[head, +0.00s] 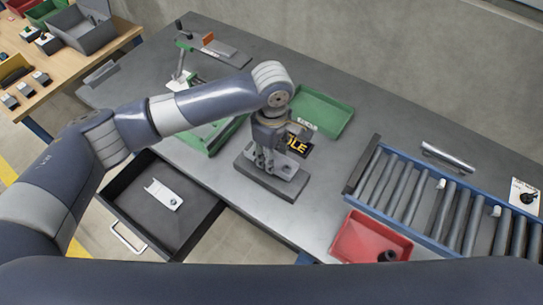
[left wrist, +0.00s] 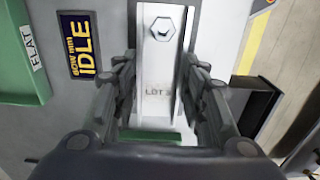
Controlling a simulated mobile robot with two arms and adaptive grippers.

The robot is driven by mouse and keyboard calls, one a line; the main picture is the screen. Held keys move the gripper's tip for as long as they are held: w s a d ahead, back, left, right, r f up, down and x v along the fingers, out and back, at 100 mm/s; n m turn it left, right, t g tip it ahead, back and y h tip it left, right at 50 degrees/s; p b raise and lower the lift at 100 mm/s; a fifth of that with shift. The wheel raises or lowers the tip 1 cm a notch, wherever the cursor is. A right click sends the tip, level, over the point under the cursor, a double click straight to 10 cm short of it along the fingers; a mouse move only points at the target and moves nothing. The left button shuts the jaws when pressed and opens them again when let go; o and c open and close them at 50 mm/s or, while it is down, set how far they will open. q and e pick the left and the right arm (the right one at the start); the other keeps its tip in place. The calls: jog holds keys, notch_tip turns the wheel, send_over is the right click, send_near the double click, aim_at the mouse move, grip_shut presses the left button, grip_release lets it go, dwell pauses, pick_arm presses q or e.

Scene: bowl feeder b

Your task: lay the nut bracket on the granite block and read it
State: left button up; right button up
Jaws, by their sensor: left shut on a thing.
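My left gripper (head: 266,162) points down over the dark grey granite block (head: 290,188) on the bench. In the left wrist view the gripper (left wrist: 160,95) is shut on the nut bracket (left wrist: 155,65), a pale channel with raised sides. A hex nut (left wrist: 163,28) shows at its far end, and partly readable "LOT" lettering (left wrist: 158,91) lies between the fingers. In the head view the gripper mostly hides the held bracket. I cannot tell whether the bracket touches the block. My right gripper is not in view.
A similar pale bracket with a nut (head: 163,195) lies in the open drawer (head: 128,205). An "IDLE" display (head: 299,146) and a green tray (head: 335,108) are behind the block. A red tray (head: 350,235) and a roller conveyor (head: 440,200) stand to the right.

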pick_arm(q)
notch_tip(320, 180, down, 2)
jog(key=shift+f+p, duration=0.15)
jog(key=shift+p, duration=0.2)
jog(key=shift+f, duration=0.3)
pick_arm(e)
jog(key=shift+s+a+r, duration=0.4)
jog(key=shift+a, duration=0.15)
pick_arm(q)
jog(key=o, duration=1.1)
jog(key=shift+f, duration=0.1)
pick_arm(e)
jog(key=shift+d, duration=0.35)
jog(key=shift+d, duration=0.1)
